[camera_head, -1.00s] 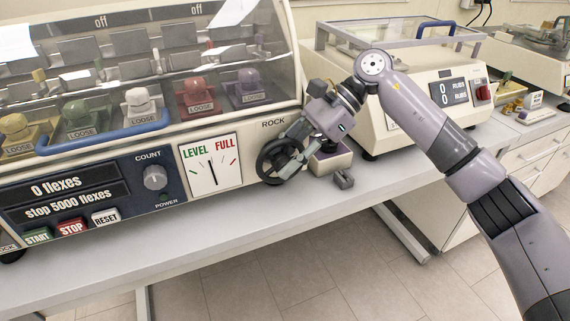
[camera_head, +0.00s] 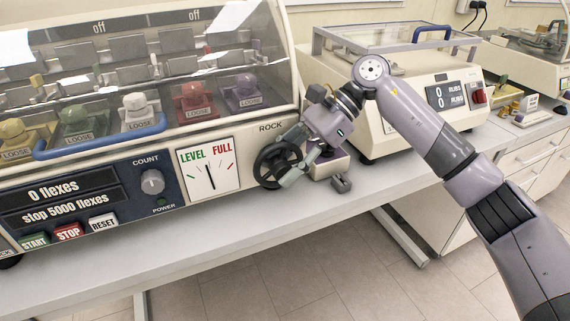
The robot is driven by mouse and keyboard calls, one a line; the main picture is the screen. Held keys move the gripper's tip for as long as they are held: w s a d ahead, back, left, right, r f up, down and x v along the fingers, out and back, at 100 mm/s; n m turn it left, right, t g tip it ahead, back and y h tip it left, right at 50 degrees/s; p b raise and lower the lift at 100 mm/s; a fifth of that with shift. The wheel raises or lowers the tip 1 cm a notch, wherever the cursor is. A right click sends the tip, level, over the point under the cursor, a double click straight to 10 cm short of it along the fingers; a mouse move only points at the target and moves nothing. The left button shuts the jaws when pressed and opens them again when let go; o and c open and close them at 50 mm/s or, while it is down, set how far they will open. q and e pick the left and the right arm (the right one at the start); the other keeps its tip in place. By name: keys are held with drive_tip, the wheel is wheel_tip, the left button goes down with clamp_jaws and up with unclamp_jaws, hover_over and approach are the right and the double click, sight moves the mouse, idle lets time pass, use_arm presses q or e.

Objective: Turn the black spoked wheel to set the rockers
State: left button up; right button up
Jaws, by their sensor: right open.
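The black spoked wheel (camera_head: 274,166) is on the front of the flexing machine at its right end, under the word ROCK. My right gripper (camera_head: 292,160) is open at the wheel's right side, with its fingers at the rim; I cannot tell whether they touch it. The LEVEL/FULL dial (camera_head: 209,171) left of the wheel has its needle near upright, between the two words. Behind the clear cover, several coloured rocker stations (camera_head: 138,110) carry LOOSE labels. My left gripper is not in view.
A blue handle bar (camera_head: 98,139) runs along the cover's front. A small grey block (camera_head: 341,184) and a pale block with a dark top (camera_head: 331,165) are on the bench beside the wheel. The rub tester (camera_head: 400,120) stands right behind my arm. The bench front (camera_head: 200,240) is clear.

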drive_tip(key=v, duration=1.2)
